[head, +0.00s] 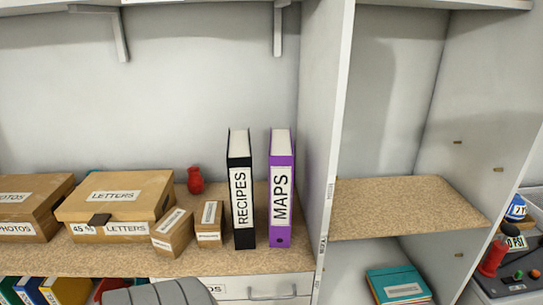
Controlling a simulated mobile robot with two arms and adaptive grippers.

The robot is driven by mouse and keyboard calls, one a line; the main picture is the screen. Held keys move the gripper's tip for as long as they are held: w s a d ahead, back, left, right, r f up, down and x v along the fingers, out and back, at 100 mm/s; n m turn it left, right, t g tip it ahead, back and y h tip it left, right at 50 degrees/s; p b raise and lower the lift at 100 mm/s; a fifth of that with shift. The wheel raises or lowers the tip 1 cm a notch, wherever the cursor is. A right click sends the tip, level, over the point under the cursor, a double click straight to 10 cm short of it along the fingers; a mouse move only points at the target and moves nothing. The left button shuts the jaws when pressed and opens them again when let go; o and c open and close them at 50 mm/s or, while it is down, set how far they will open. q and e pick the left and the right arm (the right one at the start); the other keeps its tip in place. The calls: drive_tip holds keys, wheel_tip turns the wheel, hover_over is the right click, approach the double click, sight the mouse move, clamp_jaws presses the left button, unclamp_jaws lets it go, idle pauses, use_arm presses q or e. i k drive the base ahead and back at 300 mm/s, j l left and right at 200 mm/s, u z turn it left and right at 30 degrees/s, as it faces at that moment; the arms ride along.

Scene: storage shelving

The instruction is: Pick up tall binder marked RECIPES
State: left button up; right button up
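The tall black binder marked RECIPES (241,190) stands upright on the speckled brown shelf, its white label facing me. A purple binder marked MAPS (281,190) stands upright just to its right, with a narrow gap between them. The top edges of both binders are visible.
Small cardboard boxes (209,224) stand close left of the RECIPES binder, with a LETTERS box (115,205) farther left. A red vase (195,180) stands behind. A white upright panel (327,130) bounds the shelf on the right. Space above the binders is clear.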

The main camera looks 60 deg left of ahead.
sight(239, 155)
drive_tip(key=u, duration=1.4)
